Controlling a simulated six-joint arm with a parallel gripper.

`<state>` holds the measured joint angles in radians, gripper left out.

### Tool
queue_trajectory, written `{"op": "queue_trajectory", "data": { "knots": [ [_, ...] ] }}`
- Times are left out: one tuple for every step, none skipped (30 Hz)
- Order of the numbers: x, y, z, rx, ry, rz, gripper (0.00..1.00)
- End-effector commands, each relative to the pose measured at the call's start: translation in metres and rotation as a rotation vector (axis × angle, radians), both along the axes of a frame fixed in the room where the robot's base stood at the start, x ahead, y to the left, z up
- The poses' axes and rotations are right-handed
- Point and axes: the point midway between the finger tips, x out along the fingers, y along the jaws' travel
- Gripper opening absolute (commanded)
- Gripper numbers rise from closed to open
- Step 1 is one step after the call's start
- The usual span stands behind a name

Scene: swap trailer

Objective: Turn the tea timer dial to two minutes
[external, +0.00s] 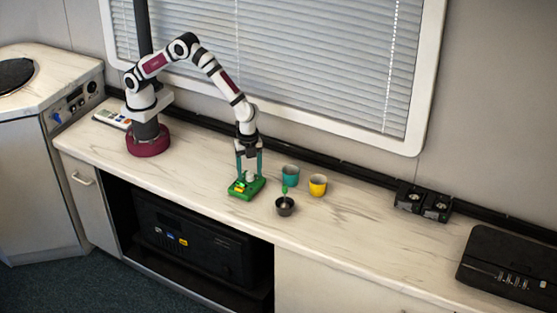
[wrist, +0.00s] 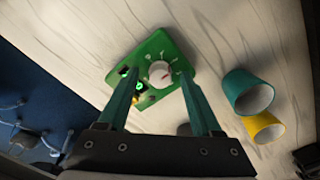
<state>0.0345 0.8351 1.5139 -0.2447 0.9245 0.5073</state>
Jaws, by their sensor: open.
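The tea timer is a flat green unit (external: 247,194) lying on the counter near its front edge; it also shows in the wrist view (wrist: 152,50). Its round white dial (wrist: 160,74) sits on top, with a small reddish mark that is too small to read. Lit green spots and a yellow part (wrist: 140,87) lie left of the dial. My gripper (external: 249,178) points down over the timer. Its two teal fingers are open, one on each side of the dial in the wrist view, with nothing held. I cannot tell how far the fingertips are above the timer.
A teal cup (external: 290,177) and a yellow cup (external: 318,186) stand right of the timer. A small dark bowl (external: 285,207) with a green-handled item is close by. A black box (external: 508,268) is at the far right. The counter between is mostly clear.

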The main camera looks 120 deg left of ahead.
Motion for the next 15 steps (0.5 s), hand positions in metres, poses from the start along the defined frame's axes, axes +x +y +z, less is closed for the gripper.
{"op": "queue_trajectory", "data": {
  "knots": [
    [0.0, 0.0, 0.0, 0.0, 0.0, 0.0, 0.66],
    [0.0, 0.0, 0.0, 0.0, 0.0, 0.0, 0.66],
    [0.0, 0.0, 0.001, 0.0, 0.0, 0.0, 0.66],
    [0.0, 0.0, 0.002, 0.0, -0.001, 0.0, 0.66],
    [0.0, 0.0, 0.004, 0.0, -0.001, 0.001, 0.66],
    [0.001, 0.0, 0.008, 0.0, -0.003, 0.001, 0.66],
    [0.001, 0.0, 0.012, 0.0, -0.003, 0.001, 0.66],
    [0.001, 0.0, 0.018, 0.0, -0.004, 0.001, 0.66],
    [0.001, 0.0, 0.028, 0.0, -0.004, 0.0, 0.66],
    [0.001, 0.0, 0.036, 0.0, -0.006, 0.0, 0.66],
    [0.001, 0.0, 0.045, 0.0, -0.006, 0.0, 0.66],
    [0.001, 0.0, 0.059, -0.001, -0.006, 0.001, 0.66],
    [0.002, 0.0, 0.069, 0.0, -0.007, 0.0, 0.66],
    [0.001, 0.0, 0.079, 0.0, -0.007, 0.0, 0.66],
    [0.001, 0.0, 0.092, 0.0, -0.006, 0.0, 0.66]
  ]
}}
